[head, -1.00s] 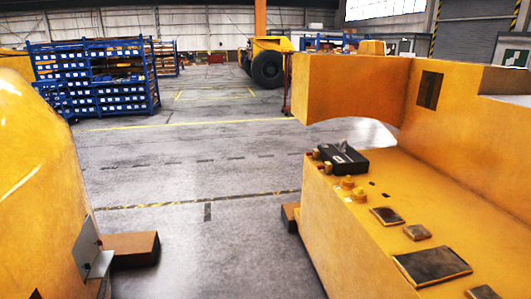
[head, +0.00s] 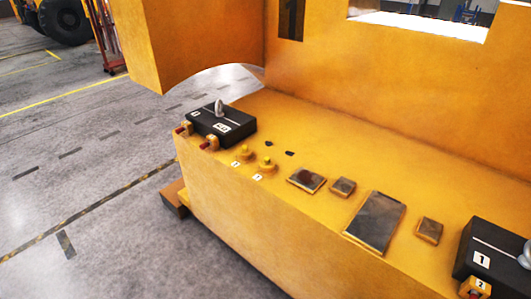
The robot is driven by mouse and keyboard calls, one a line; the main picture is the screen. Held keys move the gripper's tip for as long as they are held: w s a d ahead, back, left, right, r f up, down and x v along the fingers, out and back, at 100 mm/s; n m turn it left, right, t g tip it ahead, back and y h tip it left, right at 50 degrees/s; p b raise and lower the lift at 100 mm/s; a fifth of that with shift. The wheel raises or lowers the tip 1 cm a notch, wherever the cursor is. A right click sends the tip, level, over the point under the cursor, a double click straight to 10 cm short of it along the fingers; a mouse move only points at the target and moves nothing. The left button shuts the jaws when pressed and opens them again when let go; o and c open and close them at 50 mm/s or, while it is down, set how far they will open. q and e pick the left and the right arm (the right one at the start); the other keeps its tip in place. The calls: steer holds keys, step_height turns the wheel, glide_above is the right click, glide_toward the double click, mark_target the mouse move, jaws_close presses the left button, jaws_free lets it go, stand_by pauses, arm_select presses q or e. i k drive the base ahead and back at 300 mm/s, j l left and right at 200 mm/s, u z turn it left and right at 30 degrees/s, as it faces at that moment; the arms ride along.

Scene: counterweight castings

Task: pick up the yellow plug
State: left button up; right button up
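Two small yellow knob-like plugs stand side by side on the ledge of the large yellow casting (head: 330,235). One plug (head: 243,152) is nearer the black box at left, and the other plug (head: 267,166) is just right of it. Each has a small white label in front, too small to read. I cannot tell which one is the yellow plug of the task. Neither of my grippers shows in the head view.
A black box (head: 236,122) with a silver handle sits left of the plugs, with red-tipped brass fittings (head: 210,143) in front. Metal plates (head: 375,222) lie to the right. Another black box (head: 490,245), labelled 1, is at the right edge. Grey floor (head: 60,180) is open at left.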

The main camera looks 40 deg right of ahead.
mark_target(267, 161)
steer(key=i+j+z, duration=0.1)
steer(key=i+z, duration=0.2)
steer(key=z, duration=0.15)
steer(key=i+j+z, duration=0.15)
steer(key=z, duration=0.3)
steer(key=i+j+z, duration=0.3)
steer(key=z, duration=0.15)
steer(key=i+j+z, duration=0.2)
steer(key=j+z, duration=0.15)
steer(key=z, duration=0.15)
